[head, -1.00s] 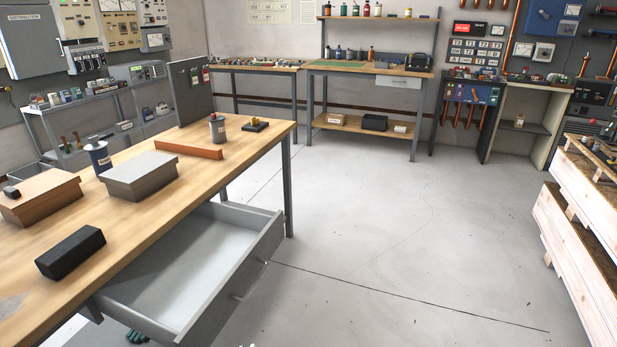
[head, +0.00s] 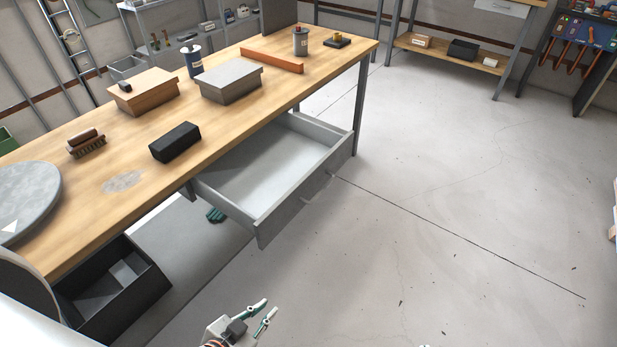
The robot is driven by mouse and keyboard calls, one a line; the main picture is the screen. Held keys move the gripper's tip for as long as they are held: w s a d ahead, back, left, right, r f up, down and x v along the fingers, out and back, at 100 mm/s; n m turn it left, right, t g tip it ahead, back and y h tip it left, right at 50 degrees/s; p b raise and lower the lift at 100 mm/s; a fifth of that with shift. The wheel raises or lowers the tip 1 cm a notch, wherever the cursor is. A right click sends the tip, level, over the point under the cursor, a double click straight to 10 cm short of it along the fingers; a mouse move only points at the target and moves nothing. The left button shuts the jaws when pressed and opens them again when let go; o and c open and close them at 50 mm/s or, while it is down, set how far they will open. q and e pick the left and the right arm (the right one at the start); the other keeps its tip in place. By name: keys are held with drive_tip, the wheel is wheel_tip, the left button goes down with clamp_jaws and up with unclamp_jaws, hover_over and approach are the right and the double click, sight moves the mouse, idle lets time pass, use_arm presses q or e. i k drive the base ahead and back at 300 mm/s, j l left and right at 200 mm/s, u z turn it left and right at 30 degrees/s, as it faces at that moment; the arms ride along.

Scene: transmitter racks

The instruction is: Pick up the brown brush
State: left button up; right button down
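The brown brush (head: 86,143) lies on the wooden workbench (head: 130,190) at the left of the head view, bristles down, with a dark brown rounded top. My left gripper (head: 271,306) is at the bottom of the view, over the floor, in front of the bench. Its two fingers are apart with nothing between them. It is well away from the brush. My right gripper is not in view.
A black block (head: 175,142), brown box (head: 148,92), grey box (head: 230,80) and round grey plate (head: 22,200) are on the bench. An open drawer (head: 270,170) juts out. A dark bin (head: 110,290) stands below. The floor at right is clear.

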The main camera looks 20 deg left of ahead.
sight(84, 140)
drive_tip(key=u, duration=1.9)
drive_tip(key=k+j+u, duration=0.2)
drive_tip(key=u, duration=0.2)
drive_tip(key=k, duration=0.1)
